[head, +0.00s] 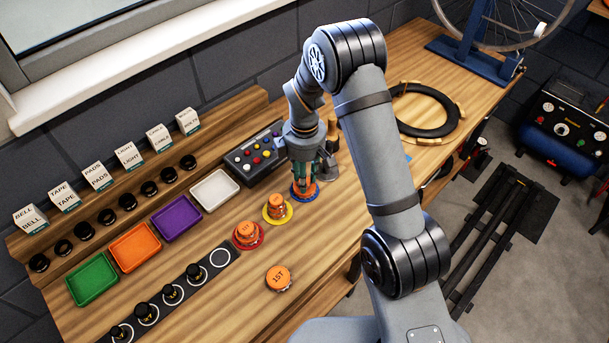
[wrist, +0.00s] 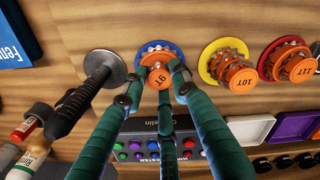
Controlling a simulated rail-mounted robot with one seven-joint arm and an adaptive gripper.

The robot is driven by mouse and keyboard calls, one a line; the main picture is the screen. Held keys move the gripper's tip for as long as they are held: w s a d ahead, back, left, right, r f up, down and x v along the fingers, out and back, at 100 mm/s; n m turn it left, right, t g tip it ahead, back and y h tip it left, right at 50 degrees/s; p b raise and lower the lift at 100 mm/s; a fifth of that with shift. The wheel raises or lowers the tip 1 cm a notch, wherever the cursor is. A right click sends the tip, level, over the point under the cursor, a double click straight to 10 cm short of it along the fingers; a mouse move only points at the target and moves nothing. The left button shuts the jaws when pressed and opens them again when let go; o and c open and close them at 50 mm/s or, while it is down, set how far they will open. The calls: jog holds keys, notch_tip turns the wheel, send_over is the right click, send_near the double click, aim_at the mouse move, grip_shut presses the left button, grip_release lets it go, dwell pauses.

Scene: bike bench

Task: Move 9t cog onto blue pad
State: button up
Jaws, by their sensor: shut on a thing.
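The orange 9T cog (wrist: 159,78) is between the fingertips of my gripper (wrist: 158,70), which is shut on it. The blue pad (wrist: 150,45) shows as a rim around and behind the cog in the wrist view. In the head view my gripper (head: 303,180) points down over the blue pad (head: 304,196), with a little orange of the cog showing between. The cog is over the pad, on it or very close above; I cannot tell whether it touches.
The 10T cog (wrist: 240,78) sits on a yellow pad, and the 11T cog (wrist: 299,66) on a red pad. A 15T cog (head: 278,278) lies on the bench. A dark-handled tool with a round metal base (wrist: 104,66) stands close beside my gripper. A button box (head: 252,152) is behind.

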jog(key=shift+f, duration=0.1)
jog(key=shift+f, duration=0.2)
jog(key=o, duration=1)
jog(key=shift+r, duration=0.15)
jog(key=shift+r, duration=0.5)
notch_tip(320, 180, up, 11)
jog(key=b, duration=0.1)
jog(key=shift+r, duration=0.2)
